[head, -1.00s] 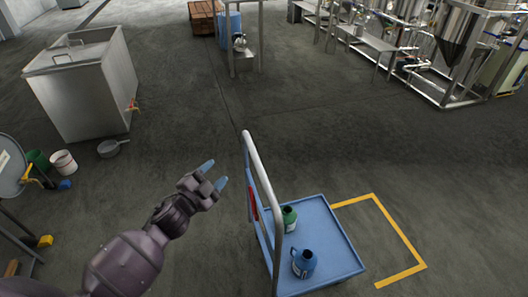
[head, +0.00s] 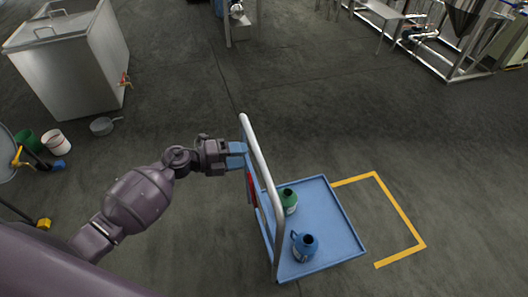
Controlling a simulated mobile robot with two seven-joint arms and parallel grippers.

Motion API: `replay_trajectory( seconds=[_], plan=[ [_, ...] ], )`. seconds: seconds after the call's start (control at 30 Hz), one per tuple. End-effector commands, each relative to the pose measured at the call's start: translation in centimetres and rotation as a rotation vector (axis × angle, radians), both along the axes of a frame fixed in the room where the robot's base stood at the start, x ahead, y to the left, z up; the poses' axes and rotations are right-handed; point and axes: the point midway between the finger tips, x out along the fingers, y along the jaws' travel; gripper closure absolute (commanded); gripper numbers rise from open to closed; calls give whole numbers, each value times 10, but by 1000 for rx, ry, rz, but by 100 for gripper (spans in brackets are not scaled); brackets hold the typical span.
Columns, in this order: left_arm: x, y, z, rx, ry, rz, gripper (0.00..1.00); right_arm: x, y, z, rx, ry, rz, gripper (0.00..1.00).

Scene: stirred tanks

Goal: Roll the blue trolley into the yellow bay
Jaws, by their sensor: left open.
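The blue trolley (head: 335,232) stands on the floor with its grey push handle (head: 262,170) upright on its left side. A green jug (head: 288,200) and a blue jug (head: 304,246) stand on its deck. The yellow bay (head: 399,209) is an outline on the floor; its visible lines lie to the right of the trolley, and the trolley covers or adjoins its left side. My left gripper (head: 237,155) is at the upper left part of the handle, its blue fingers open and close to the bar; I cannot tell whether they touch it. My right gripper is out of view.
A large steel tank (head: 75,65) stands at the upper left, with a saucepan (head: 103,126) and a white bucket (head: 56,142) near it. Steel frames and benches (head: 455,45) stand at the upper right. The floor around the bay is clear.

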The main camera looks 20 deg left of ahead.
Motion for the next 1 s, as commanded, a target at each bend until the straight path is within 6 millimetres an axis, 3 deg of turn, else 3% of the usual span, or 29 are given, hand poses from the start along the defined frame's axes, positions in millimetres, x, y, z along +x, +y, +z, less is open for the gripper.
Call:
replay_trajectory(
  seconds=[0.4,0.87,1.0],
  plan=[
    [36,-53,-13,-1,0,1,49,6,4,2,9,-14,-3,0],
    [42,-62,-15,-1,0,2,49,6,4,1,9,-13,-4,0],
    [42,-62,-15,-1,0,2,66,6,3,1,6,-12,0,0]
  ],
)
